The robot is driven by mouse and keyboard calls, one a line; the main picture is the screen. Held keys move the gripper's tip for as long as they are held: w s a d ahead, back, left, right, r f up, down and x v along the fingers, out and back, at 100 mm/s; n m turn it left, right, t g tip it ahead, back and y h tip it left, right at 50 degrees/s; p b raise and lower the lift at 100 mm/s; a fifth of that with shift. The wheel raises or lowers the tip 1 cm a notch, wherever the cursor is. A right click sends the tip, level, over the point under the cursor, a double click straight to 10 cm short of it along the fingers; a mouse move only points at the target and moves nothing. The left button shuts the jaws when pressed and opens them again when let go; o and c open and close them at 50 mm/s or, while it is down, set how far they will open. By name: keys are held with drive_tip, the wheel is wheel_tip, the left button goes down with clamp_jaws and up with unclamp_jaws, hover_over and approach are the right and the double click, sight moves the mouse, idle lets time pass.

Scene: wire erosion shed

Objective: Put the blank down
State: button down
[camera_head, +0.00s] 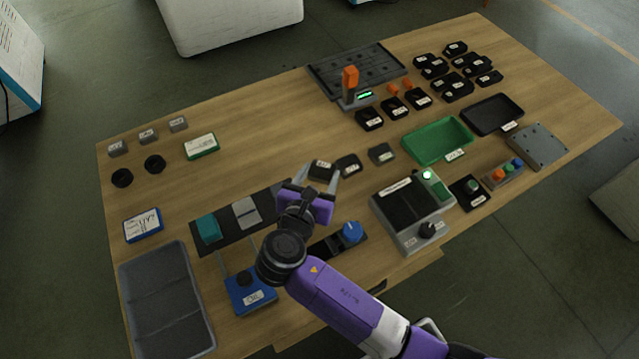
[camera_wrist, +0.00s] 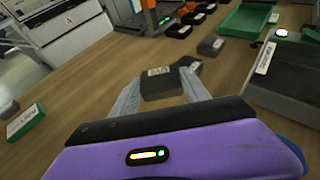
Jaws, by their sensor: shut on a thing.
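My gripper (camera_head: 319,176) is over the middle of the wooden table, and its fingers also show in the wrist view (camera_wrist: 163,92). It is shut on a dark blank (camera_wrist: 160,86) with a white label on top. The same blank (camera_head: 322,169) shows between the fingertips in the head view. Whether its underside touches the table I cannot tell. A similar dark block (camera_head: 347,165) is close beside it on the right, and shows just behind it in the wrist view (camera_wrist: 190,63).
A dark grey block (camera_head: 381,153) lies further right, before the green tray (camera_head: 437,140). A grey machine with a black top (camera_head: 403,205) stands right of my gripper. A dark strip with coloured pieces (camera_head: 229,240) lies left.

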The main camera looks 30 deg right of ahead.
sight(320, 185)
drive_tip(key=shift+f, duration=1.95)
drive_tip(key=shift+f, duration=0.1)
drive_tip(key=c, duration=0.5)
unclamp_jaws()
drive_tip(key=v, duration=1.2)
